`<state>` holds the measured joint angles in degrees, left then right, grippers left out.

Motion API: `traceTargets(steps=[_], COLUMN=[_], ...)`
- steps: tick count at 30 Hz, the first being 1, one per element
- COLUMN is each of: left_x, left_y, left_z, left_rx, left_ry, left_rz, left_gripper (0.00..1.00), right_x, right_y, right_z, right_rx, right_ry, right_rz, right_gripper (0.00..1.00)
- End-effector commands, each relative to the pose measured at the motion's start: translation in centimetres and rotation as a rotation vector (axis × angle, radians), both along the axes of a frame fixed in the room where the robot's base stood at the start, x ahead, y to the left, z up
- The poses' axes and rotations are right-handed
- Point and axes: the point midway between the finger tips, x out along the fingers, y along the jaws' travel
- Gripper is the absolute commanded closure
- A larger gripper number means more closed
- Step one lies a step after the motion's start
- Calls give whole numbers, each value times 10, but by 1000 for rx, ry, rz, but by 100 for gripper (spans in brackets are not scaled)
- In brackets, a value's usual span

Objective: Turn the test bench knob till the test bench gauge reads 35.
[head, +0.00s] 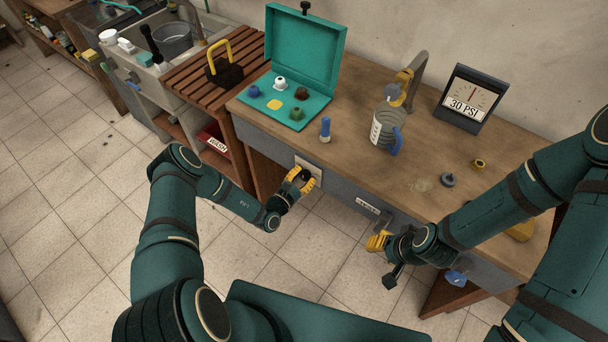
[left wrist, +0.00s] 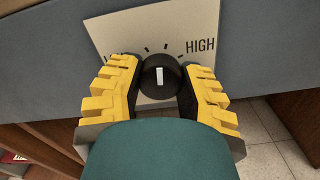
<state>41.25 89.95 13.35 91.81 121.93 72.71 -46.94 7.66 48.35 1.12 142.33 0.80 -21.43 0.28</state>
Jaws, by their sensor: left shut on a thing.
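The test bench gauge (head: 471,98) stands on the bench at the back right; its label reads 30 PSI and its needle points about straight up. The black test bench knob (left wrist: 161,78) is on a white plate (left wrist: 195,30) on the bench front, with tick marks and the word HIGH at right. Its white mark points about straight up. My left gripper (head: 302,180) has its yellow fingers on both sides of the knob, shut on it. My right gripper (head: 378,242) is in front of the bench; its finger opening is unclear.
The bench top (head: 350,180) holds an open teal case (head: 310,45), a blue-and-white bottle (head: 325,131), a clear jug (head: 385,130) and small round parts. A slatted wooden table (head: 195,75) and a sink (head: 140,60) are at left. The floor before the bench is open.

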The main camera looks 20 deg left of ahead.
Motion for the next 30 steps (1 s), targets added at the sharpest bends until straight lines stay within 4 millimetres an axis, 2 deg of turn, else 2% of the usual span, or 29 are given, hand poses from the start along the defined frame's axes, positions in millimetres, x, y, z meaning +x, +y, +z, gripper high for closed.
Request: traceTargets(steps=[18, 19, 21, 30], left_x=[1, 0, 0, 0], left_y=[0, 0, 0, 0], left_z=[0, 0, 0, 0], left_rx=[50, 49, 49, 49], left_ry=[-17, -17, -18, -18], left_rz=[0, 0, 0, 0], left_gripper=[99, 54, 30, 30], right_x=[0, 0, 0, 0], right_y=[0, 0, 0, 0], right_z=[3, 3, 3, 3], right_rx=[1, 1, 1, 1], right_ry=[0, 0, 0, 0], right_rz=[0, 0, 0, 0], right_gripper=[53, 53, 53, 53])
